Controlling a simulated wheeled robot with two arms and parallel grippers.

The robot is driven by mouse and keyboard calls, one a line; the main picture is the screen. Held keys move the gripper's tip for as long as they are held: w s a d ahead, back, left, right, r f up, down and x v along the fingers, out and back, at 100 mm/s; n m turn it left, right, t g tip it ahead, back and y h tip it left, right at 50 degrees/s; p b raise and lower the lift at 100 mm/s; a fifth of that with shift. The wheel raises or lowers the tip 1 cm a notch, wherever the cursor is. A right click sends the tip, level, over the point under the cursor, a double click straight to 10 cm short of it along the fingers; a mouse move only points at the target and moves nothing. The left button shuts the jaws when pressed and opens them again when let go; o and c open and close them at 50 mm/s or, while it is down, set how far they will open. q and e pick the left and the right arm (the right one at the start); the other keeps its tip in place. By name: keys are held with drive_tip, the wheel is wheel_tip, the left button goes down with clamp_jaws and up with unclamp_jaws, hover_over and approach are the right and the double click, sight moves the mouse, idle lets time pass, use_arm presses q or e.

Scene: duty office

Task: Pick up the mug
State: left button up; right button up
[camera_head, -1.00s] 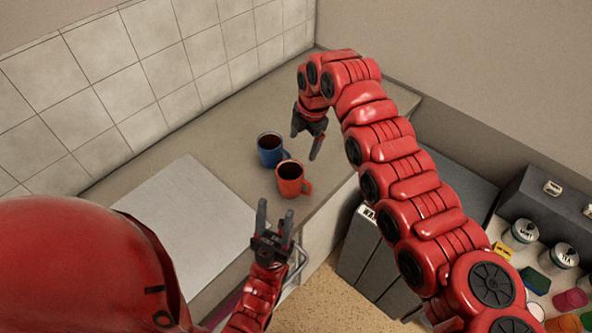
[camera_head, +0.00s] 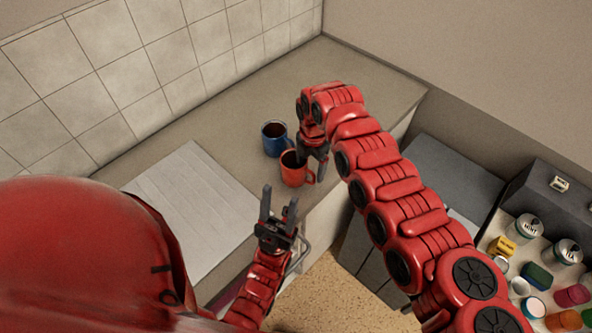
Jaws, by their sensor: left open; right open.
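Two mugs with dark contents stand upright on the counter (camera_head: 228,137). The red-orange mug (camera_head: 293,174) is in front, near the counter's front edge, with its handle to the right. The blue mug (camera_head: 273,137) is just behind it to the left, partly hidden by it. My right gripper (camera_head: 311,173) is open at the red-orange mug, with fingers pointing down; one finger overlaps the mug's rim and the other is by its handle side. Whether they touch is unclear. My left gripper (camera_head: 278,204) is open and empty, in front of and below the mugs.
A pale flat panel (camera_head: 187,200) lies on the counter left of the mugs. A tiled wall (camera_head: 130,60) runs behind. At right, a shelf holds several tins (camera_head: 528,228) and small coloured items. The counter behind the mugs is clear.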

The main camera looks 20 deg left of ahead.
drive_tip(key=shift+s+d+f+p, duration=0.1)
drive_tip(key=shift+s+f+p, duration=0.25)
drive_tip(key=shift+f+p, duration=0.45)
wheel_tip(320, 180, down, 2)
drive_tip(key=shift+s+f+b, duration=0.1)
drive_tip(key=shift+f+b, duration=0.1)
drive_tip(key=shift+b, duration=0.4)
drive_tip(key=shift+f, duration=0.4)
drive_tip(key=shift+c, duration=0.3)
drive_tip(key=shift+r, duration=0.1)
clamp_jaws()
